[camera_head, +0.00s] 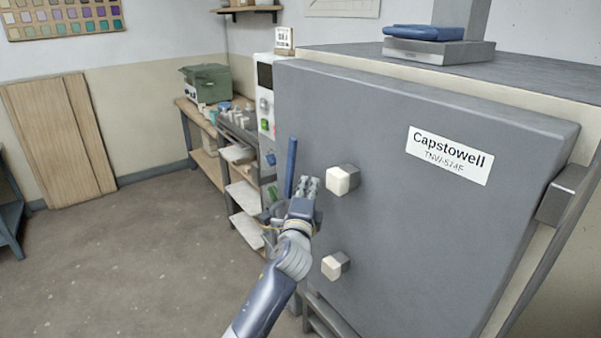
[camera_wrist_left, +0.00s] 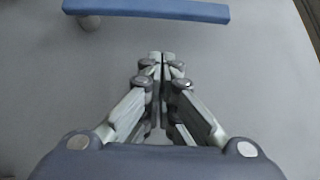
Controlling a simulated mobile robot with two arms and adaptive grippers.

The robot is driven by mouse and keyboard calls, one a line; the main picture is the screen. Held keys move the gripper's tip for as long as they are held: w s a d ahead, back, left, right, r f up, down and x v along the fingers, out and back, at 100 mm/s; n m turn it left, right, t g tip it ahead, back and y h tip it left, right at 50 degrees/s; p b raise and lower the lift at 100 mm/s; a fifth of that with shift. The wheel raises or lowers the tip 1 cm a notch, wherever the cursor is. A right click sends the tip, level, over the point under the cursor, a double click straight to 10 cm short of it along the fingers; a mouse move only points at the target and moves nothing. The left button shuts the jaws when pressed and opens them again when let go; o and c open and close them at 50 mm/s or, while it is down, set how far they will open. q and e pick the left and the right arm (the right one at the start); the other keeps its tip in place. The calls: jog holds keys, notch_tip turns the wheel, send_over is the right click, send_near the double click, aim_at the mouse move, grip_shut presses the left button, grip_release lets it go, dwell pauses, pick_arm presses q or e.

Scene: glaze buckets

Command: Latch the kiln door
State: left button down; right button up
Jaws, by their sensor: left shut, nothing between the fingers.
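The kiln door (camera_head: 390,130) is a large grey panel with a "Capstowell" label and two pale knobs, the upper one (camera_head: 342,180) and the lower one (camera_head: 335,265). It stands at or close against the kiln body; I cannot tell if it is fully shut. A blue bar handle (camera_head: 291,167) stands upright by the door's left edge. In the left wrist view the bar (camera_wrist_left: 150,10) runs across the top, ahead of my fingertips. My left gripper (camera_head: 308,186) is shut and empty, close to the door between bar and upper knob, apart from the bar in the wrist view (camera_wrist_left: 162,58).
A grey device with a blue item (camera_head: 425,32) sits on the kiln top. A control panel (camera_head: 265,105) stands left of the door. A shelf bench with a green box (camera_head: 207,80) and small pots is behind.

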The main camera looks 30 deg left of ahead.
aim_at(290, 170)
pick_arm(q)
jog(key=w+a, duration=0.1)
jog(key=w+a+r+p, duration=0.1)
jog(key=shift+w+a, duration=0.2)
jog(key=shift+a, duration=0.2)
jog(key=shift+w+a+f, duration=0.1)
jog(key=shift+w+a, duration=0.1)
jog(key=shift+a, duration=0.5)
jog(key=shift+p, duration=0.4)
